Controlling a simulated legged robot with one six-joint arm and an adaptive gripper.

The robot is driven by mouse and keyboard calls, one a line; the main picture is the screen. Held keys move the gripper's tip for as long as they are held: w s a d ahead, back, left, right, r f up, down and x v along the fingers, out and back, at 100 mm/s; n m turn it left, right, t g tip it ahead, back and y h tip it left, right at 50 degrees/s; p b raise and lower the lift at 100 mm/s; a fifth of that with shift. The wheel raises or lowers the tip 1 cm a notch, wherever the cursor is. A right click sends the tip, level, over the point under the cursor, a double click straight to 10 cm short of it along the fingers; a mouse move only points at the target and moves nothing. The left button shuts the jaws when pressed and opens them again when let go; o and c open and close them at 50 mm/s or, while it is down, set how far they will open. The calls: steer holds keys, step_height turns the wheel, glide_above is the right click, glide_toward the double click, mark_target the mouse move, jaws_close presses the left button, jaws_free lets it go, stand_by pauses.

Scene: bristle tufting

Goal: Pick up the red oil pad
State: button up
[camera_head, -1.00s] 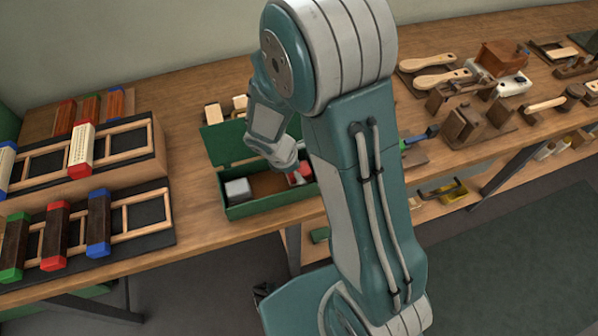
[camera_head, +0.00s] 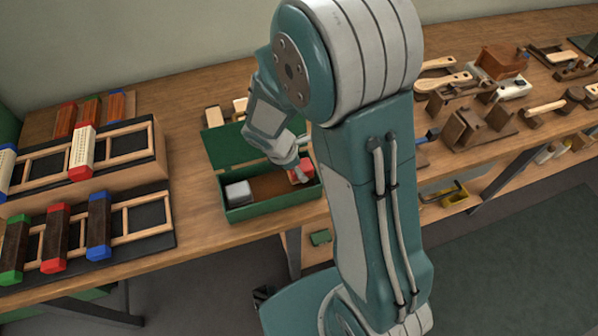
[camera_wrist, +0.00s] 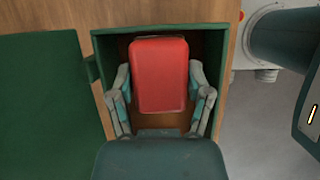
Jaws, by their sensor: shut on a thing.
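The red oil pad (camera_wrist: 158,74) is a rounded red block between my gripper's two fingers in the wrist view. My gripper (camera_wrist: 160,92) is shut on it, with one finger along each side. In the head view the red pad (camera_head: 301,171) shows at the right end of the green box (camera_head: 272,209), and my wrist partly covers it. The pad is inside or just above the box; I cannot tell whether it touches the floor. The box walls surround the gripper in the wrist view.
A pale grey block (camera_head: 238,192) sits at the left end of the box. The box's green lid (camera_head: 222,150) stands open behind. Racks with colour-ended brushes (camera_head: 98,225) stand at the left. Wooden tools (camera_head: 465,128) lie at the right. Bare bench lies left of the box.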

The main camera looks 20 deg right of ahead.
steer(key=s+a+r, duration=0.3)
steer(key=s+r, duration=0.7)
steer(key=s, duration=0.3)
steer(key=shift+s+r, duration=0.15)
steer(key=shift+s, duration=0.25)
steer(key=shift+a, duration=0.1)
steer(key=o, duration=0.4)
steer(key=shift+c, duration=1.2)
